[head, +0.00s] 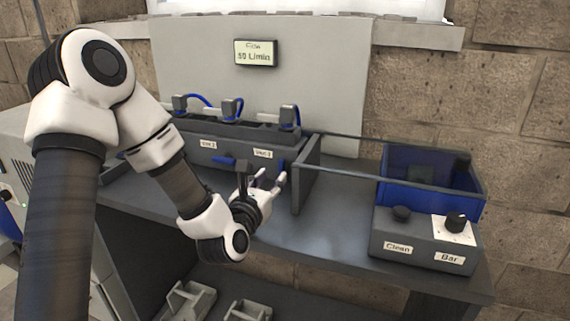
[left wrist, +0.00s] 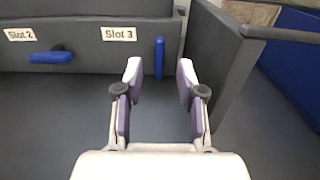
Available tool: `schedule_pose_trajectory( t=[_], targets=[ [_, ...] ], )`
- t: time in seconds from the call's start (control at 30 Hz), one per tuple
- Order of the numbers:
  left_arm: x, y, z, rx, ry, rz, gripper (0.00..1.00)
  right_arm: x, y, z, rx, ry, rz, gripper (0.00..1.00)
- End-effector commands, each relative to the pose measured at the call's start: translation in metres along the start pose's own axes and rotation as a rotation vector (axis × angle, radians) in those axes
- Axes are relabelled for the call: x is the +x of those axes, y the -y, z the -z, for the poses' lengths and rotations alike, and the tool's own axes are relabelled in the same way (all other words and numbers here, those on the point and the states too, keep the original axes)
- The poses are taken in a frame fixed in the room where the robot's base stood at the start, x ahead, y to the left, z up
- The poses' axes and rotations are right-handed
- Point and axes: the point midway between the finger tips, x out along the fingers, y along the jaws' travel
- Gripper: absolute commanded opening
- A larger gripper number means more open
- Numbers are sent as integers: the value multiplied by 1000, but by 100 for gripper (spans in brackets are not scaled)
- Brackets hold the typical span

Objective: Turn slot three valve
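The slot three valve has a blue handle (left wrist: 159,57) that stands upright on the front of the grey slot unit, just right of the "Slot 3" label (left wrist: 119,34). In the head view this handle (head: 281,165) is partly hidden by my gripper. My left gripper (left wrist: 160,78) is open and empty. Its two fingers point at the unit, with the handle between and beyond their tips; no contact shows. In the head view the left gripper (head: 268,181) is low in front of the unit. My right gripper is not in view.
The "Slot 2" blue handle (left wrist: 50,57) lies horizontal to the left. A grey side panel (head: 307,175) stands close right of my gripper. A blue bin (head: 410,185) and a "Clean"/"Bar" control box (head: 425,241) are further right. A display (head: 255,53) reads "50 L/min".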

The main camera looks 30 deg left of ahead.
Motion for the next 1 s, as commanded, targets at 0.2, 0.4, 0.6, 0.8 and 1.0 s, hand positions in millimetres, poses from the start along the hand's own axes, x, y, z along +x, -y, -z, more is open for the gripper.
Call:
schedule_pose_trajectory(
  t=[0.2, 0.4, 0.6, 0.8, 1.0],
  targets=[
    [42, 0, 0, 3, 0, 0, 39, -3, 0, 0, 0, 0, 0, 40],
    [65, 0, 0, 2, -2, 0, 39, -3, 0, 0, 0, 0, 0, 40],
    [67, 0, 1, 1, -3, 1, 39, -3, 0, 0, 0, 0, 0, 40],
    [67, 0, 1, 1, -3, 1, 0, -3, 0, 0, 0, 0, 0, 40],
    [67, 0, 1, 3, -2, 1, 0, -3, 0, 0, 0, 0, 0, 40]
  ],
)
